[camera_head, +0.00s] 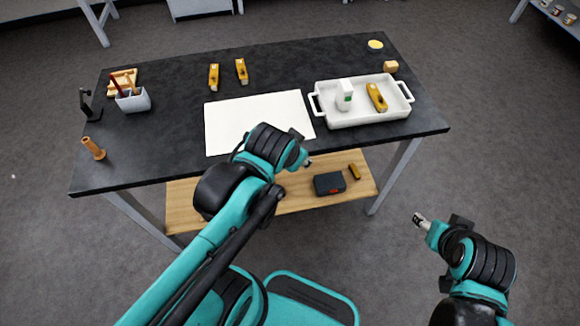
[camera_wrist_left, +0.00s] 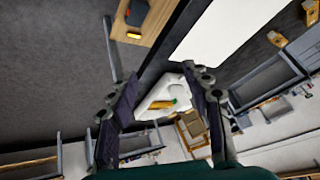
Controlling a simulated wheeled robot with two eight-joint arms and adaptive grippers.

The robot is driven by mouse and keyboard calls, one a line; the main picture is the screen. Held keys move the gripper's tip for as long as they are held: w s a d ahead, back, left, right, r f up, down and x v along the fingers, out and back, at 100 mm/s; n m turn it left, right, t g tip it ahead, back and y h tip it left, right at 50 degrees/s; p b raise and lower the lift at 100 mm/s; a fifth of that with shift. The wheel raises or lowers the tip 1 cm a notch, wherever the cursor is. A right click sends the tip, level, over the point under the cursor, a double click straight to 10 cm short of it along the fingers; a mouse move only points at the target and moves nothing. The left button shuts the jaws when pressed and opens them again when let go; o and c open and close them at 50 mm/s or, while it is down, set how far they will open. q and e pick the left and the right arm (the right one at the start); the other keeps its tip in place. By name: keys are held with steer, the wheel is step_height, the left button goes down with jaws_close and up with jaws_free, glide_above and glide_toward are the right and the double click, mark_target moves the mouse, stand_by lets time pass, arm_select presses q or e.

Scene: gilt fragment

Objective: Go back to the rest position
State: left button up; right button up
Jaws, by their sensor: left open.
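My left gripper (camera_head: 307,162) is at the front edge of the black table (camera_head: 165,160), in front of the white sheet. Its fingers show apart with nothing between them in the left wrist view (camera_wrist_left: 160,92). My right gripper (camera_head: 418,219) is out to the right of the table, over the floor. It is small in the head view and its fingers are hard to make out; I see no object at it.
A white tray (camera_head: 360,118) holds a white bottle (camera_head: 344,94) and a yellow tool (camera_head: 377,97). A white sheet (camera_head: 255,118) lies mid-table. A pen cup (camera_head: 133,100) stands left. A wooden shelf (camera_head: 215,222) below bears a dark box (camera_head: 329,183). Floor right of the table is clear.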

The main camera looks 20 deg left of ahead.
arm_select(q)
steer(key=s+n, duration=0.1)
steer(key=s+f+n, duration=0.2)
steer(key=shift+s+d+h, duration=0.2)
steer(key=shift+s+h, duration=0.1)
steer(key=shift+h, duration=0.1)
